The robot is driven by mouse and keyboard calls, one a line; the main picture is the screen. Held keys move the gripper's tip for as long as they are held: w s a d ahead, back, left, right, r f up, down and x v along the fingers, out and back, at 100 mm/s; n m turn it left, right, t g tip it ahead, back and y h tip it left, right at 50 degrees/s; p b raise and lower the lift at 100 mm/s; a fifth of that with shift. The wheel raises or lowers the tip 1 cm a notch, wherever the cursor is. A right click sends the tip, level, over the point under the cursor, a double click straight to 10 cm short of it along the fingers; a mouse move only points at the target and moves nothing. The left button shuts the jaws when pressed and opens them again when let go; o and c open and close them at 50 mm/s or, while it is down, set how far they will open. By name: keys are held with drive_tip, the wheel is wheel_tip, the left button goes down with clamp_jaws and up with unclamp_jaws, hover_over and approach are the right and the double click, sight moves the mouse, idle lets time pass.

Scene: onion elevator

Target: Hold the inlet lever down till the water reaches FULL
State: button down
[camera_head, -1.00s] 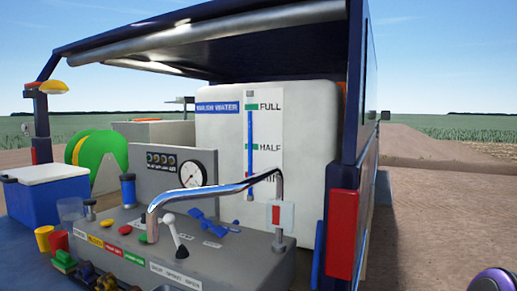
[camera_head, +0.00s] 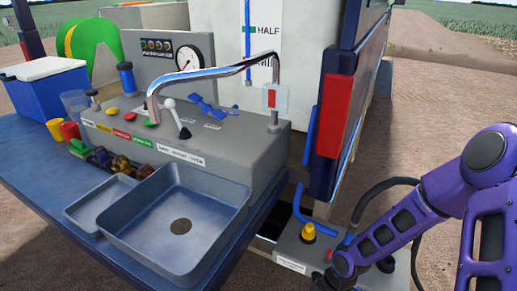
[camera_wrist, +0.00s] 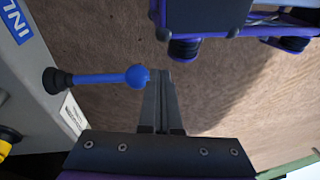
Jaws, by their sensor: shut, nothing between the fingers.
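The inlet lever (camera_wrist: 105,77) is blue with a round knob and a black base. In the wrist view it sticks out sideways from a grey panel (camera_wrist: 38,95) partly lettered "INL". My gripper (camera_wrist: 160,78) is shut and empty, its tips close beside the knob; I cannot tell whether they touch. The head view does not clearly show the lever or my fingertips. The white wash water tank (camera_head: 215,35) has a gauge with a blue strip (camera_head: 248,60) running past HALF to the picture's top edge. FULL is out of view.
A grey lower panel (camera_head: 300,250) with a yellow knob (camera_head: 308,231) stands by my purple arm. A sink (camera_head: 180,225), tap (camera_head: 200,76) and grey control box (camera_head: 235,150) are to the left. A dark post with a red block (camera_head: 336,116) rises behind. Bare ground lies right.

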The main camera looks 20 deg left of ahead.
wheel_tip(320, 180, up, 6)
drive_tip(key=s+p, duration=0.1)
drive_tip(key=s, duration=0.1)
drive_tip(key=shift+s+d, duration=0.2)
drive_tip(key=shift+d, duration=0.25)
drive_tip(key=shift+d, duration=0.1)
